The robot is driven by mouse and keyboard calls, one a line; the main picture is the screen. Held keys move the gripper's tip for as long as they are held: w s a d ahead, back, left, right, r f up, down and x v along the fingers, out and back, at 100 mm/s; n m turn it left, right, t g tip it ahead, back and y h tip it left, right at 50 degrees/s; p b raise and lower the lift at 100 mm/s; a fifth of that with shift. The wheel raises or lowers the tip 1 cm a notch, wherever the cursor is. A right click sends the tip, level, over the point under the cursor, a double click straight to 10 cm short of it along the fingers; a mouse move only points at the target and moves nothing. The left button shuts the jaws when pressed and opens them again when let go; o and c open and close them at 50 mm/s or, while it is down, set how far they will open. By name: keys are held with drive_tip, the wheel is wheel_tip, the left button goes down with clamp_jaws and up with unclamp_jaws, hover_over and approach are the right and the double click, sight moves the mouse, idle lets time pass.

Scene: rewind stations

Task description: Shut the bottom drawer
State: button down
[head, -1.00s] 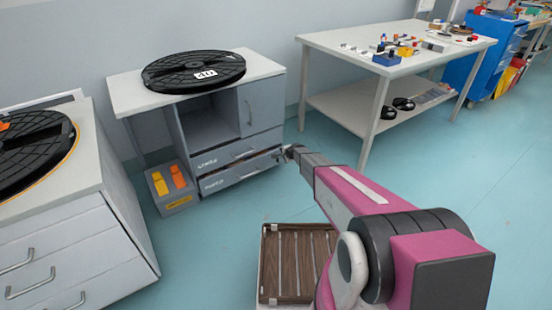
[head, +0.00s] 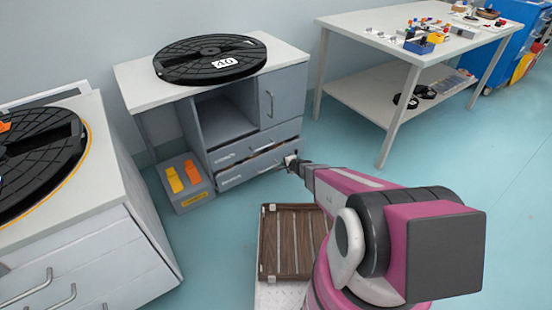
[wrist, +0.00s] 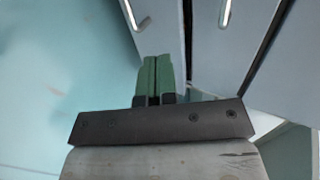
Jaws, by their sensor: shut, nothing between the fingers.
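The bottom drawer (head: 245,173) is the lowest grey front of the low cabinet, with a narrow dark gap above it, so it stands slightly out. My gripper (head: 292,161) is at the right end of that drawer front; the fingertips are small here. In the wrist view my gripper (wrist: 151,62) has its green fingers together with nothing between them. Their tips are against or very near the edge of a grey drawer front (wrist: 160,25), which bears a light handle. I cannot tell whether they touch.
The drawer above (head: 255,148) also shows a dark gap. A grey box with yellow and orange items (head: 188,184) stands left of the cabinet. A brown slatted panel (head: 292,240) lies in front. A white table (head: 385,40) stands right. Open floor lies right of the cabinet.

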sight(270, 153)
drive_tip(key=x, duration=0.4)
drive_tip(key=r+x, duration=0.1)
drive_tip(key=x, duration=0.7)
drive_tip(key=shift+w+a, duration=0.3)
drive_tip(key=shift+w, duration=0.3)
drive_tip(key=shift+w+a, duration=0.2)
drive_tip(key=shift+w, duration=0.05)
drive_tip(key=shift+w+a, duration=0.7)
drive_tip(key=shift+w, duration=0.4)
drive_tip(key=shift+r, duration=0.1)
